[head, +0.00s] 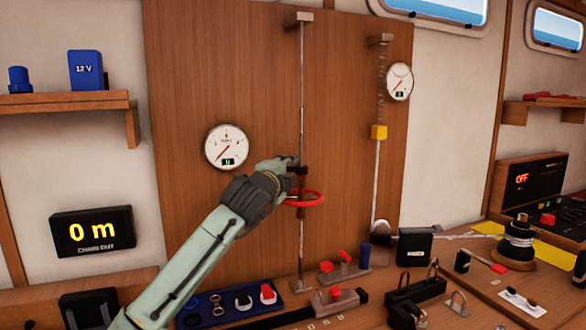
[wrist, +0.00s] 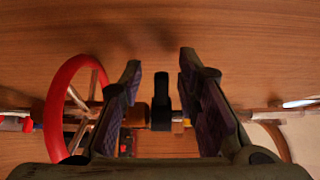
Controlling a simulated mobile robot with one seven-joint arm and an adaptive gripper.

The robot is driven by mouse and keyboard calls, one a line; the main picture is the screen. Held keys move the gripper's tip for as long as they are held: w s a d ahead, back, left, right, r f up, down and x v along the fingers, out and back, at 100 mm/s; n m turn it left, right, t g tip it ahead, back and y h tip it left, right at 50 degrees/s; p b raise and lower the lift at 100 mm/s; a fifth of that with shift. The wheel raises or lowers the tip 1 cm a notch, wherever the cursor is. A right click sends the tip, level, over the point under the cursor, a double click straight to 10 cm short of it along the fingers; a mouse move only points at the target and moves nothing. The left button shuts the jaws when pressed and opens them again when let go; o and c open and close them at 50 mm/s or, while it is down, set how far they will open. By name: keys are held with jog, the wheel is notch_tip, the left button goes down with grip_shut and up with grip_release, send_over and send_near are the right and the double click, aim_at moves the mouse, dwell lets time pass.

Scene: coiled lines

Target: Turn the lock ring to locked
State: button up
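A red handwheel (head: 320,198) sits around a thin vertical rod (head: 302,100) in front of the wood panel. A small black fitting (head: 300,170) is on the rod just above it. I cannot tell for sure which part is the lock ring. My gripper (head: 291,166) is at the black fitting, above the red wheel. In the wrist view its fingers are apart, with a dark upright tab (wrist: 161,100) between them and gaps on both sides. The red wheel (wrist: 56,108) shows there left of the fingers. No lock marking is readable.
A round dial (head: 226,147) is on the panel left of the rod. A second rod with a spring and yellow block (head: 379,132) hangs to the right. The bench below holds a blue tray (head: 240,310), red-topped fittings and black boxes. A display (head: 92,231) reads 0 m.

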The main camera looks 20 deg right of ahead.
jog(key=shift+a, duration=0.1)
jog(key=shift+c, duration=0.5)
grip_shut()
